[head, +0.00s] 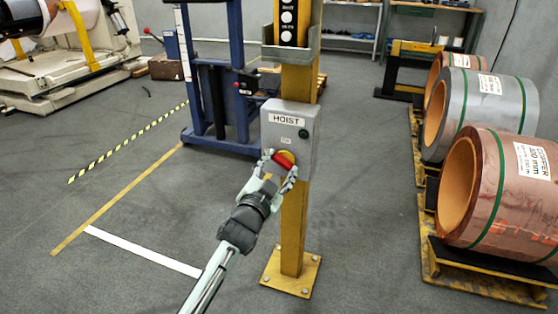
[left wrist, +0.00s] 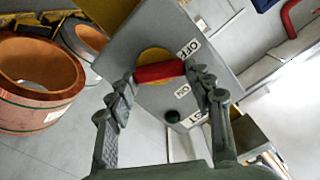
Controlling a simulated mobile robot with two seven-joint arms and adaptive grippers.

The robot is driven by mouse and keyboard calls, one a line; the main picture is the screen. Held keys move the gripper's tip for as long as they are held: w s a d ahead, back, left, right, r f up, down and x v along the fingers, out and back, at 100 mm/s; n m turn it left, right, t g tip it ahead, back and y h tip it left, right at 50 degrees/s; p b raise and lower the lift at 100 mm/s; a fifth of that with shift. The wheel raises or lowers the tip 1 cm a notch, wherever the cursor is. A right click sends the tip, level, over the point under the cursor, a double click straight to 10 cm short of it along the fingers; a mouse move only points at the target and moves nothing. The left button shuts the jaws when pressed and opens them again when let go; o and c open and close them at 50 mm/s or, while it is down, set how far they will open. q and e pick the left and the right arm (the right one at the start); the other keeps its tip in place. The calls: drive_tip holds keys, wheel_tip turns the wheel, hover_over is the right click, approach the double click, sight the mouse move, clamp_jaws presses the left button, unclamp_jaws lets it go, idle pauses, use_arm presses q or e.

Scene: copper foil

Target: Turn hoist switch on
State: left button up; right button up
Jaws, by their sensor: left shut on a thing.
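The hoist switch is a grey box (head: 290,130) labelled HOIST on a yellow post. Its red handle (head: 284,159) sits on a yellow disc low on the box front. In the left wrist view the red handle (left wrist: 160,72) lies between my fingers, with the OFF label (left wrist: 188,50) and the ON label (left wrist: 182,91) near its right end. I cannot tell which label it points to. My left gripper (head: 280,172) is shut on the handle, one finger at each end. A dark round button (left wrist: 171,116) is on the same face. My right gripper is not in view.
The yellow post (head: 293,225) stands on a bolted base plate. A holder (head: 290,50) with a pendant is above the box. A blue lifting frame (head: 222,90) stands behind. Copper coils (head: 510,190) lie on pallets at the right.

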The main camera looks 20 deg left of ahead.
use_arm(q)
drive_tip(key=m+p, duration=0.1)
drive_tip(key=m, duration=0.2)
drive_tip(key=shift+d+r+p, duration=0.1)
drive_tip(key=shift+r+p, duration=0.05)
drive_tip(key=shift+p, duration=0.15)
drive_tip(key=shift+m, duration=1.1)
drive_tip(key=m+p, duration=0.1)
drive_tip(key=m, duration=0.1)
drive_tip(key=shift+d+m, duration=0.1)
drive_tip(key=shift+m, duration=0.2)
drive_tip(key=shift+d+m, duration=0.1)
drive_tip(key=shift+m, duration=1.8)
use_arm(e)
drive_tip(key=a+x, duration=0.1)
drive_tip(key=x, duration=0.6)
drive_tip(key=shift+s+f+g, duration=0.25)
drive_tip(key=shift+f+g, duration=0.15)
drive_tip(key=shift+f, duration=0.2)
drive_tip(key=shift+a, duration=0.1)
use_arm(q)
drive_tip(key=o, duration=1.1)
drive_tip(key=shift+o, duration=0.2)
drive_tip(key=shift+f, duration=0.2)
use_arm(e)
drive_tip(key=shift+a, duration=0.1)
